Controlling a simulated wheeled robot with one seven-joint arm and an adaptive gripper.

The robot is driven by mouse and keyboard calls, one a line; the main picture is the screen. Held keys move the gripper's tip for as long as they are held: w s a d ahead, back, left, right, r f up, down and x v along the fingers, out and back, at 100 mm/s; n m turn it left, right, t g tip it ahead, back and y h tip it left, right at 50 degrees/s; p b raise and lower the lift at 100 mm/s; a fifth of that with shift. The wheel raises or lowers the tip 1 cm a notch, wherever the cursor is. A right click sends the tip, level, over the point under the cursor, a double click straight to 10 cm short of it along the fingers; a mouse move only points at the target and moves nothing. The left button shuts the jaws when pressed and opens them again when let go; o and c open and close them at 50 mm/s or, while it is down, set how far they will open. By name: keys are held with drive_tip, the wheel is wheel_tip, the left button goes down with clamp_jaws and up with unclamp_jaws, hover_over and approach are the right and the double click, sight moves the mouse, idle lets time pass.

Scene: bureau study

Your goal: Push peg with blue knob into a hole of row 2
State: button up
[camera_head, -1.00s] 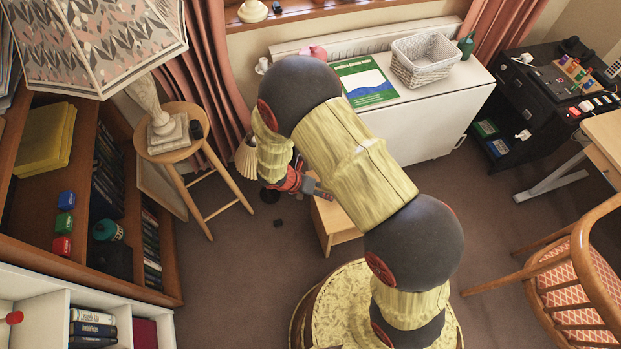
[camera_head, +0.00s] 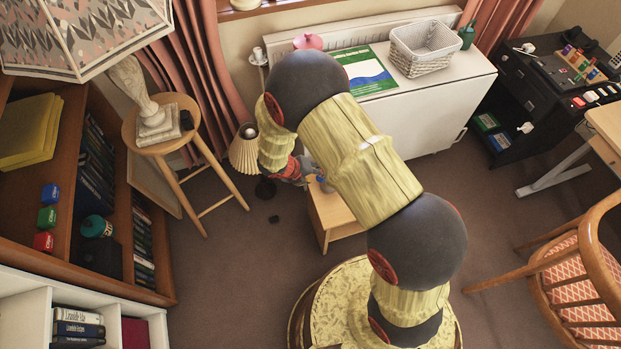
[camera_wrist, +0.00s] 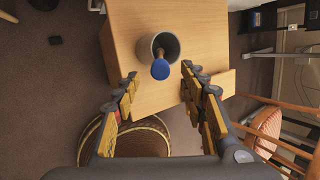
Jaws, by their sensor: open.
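The peg with the blue knob (camera_wrist: 160,69) stands tilted in a grey cup (camera_wrist: 148,42), knob outward, in the wrist view. The cup is on a small wooden table (camera_wrist: 205,35), which also shows in the head view (camera_head: 334,213). My gripper (camera_wrist: 160,82) is open and empty, with one finger on each side of the knob's line and no visible contact. In the head view my arm hides much of my gripper (camera_head: 309,169). A wooden board with coloured pegs (camera_head: 582,64) sits on the black desk unit at right; its rows are too small to tell.
A wooden chair (camera_head: 560,262) stands at right. A stool (camera_head: 165,140) with a lamp and bookshelves are at left. A white cabinet (camera_head: 425,115) with a basket (camera_head: 423,48) is behind my arm.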

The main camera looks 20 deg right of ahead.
drive_tip(key=shift+b+x, duration=1.3)
drive_tip(key=shift+x, duration=1.6)
drive_tip(key=shift+c, duration=1.1)
drive_tip(key=c, duration=0.8)
clamp_jaws()
drive_tip(key=shift+r, duration=0.1)
drive_tip(key=p+v, duration=1)
drive_tip(key=v, duration=0.1)
